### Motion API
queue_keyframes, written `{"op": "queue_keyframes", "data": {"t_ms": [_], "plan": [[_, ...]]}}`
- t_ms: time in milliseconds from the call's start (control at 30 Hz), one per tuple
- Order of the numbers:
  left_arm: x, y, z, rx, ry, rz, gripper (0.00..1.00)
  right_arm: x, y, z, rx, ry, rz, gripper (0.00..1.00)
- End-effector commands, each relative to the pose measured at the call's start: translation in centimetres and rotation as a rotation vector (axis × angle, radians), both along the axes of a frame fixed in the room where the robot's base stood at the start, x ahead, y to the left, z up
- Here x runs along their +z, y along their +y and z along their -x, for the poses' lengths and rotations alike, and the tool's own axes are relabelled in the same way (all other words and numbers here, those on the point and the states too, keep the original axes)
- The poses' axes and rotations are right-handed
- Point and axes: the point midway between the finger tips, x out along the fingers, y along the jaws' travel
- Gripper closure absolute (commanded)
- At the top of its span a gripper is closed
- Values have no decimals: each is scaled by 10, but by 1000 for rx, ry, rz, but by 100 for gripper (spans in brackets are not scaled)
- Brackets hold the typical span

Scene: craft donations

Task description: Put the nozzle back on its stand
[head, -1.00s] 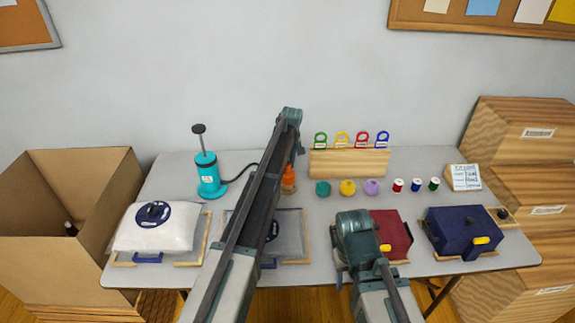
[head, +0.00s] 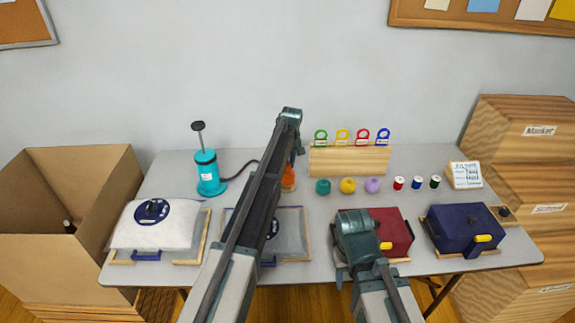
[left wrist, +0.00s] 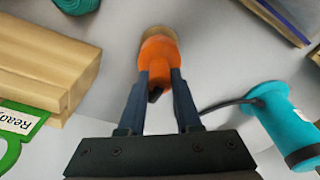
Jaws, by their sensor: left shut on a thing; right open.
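The orange nozzle (left wrist: 157,62) is between the two dark fingers of my left gripper (left wrist: 162,85), which is shut on it. A tan round piece, seemingly the stand (left wrist: 158,35), shows at the nozzle's far end; I cannot tell if the nozzle is fully seated on it. In the head view the orange nozzle (head: 289,177) is upright at the table's back, partly behind my left arm. A dark hose runs from the teal pump (head: 208,174) toward it. My right gripper (head: 356,240) is over the red box, its fingers mostly hidden.
A wooden rack (head: 349,161) with coloured tags stands right of the nozzle, with yarn balls (head: 348,186) and thread spools in front. A white bag (head: 150,228), red box (head: 394,232) and navy box (head: 463,232) line the front. A cardboard box (head: 100,190) stands left.

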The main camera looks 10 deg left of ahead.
Motion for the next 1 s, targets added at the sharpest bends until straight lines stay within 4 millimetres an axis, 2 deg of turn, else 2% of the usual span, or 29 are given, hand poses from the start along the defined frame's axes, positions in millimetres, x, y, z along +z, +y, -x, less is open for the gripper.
{"op": "queue_keyframes", "data": {"t_ms": [1000], "plan": [[-25,0,0,0,0,0,100,-25,0,0,0,0,0,50]]}}
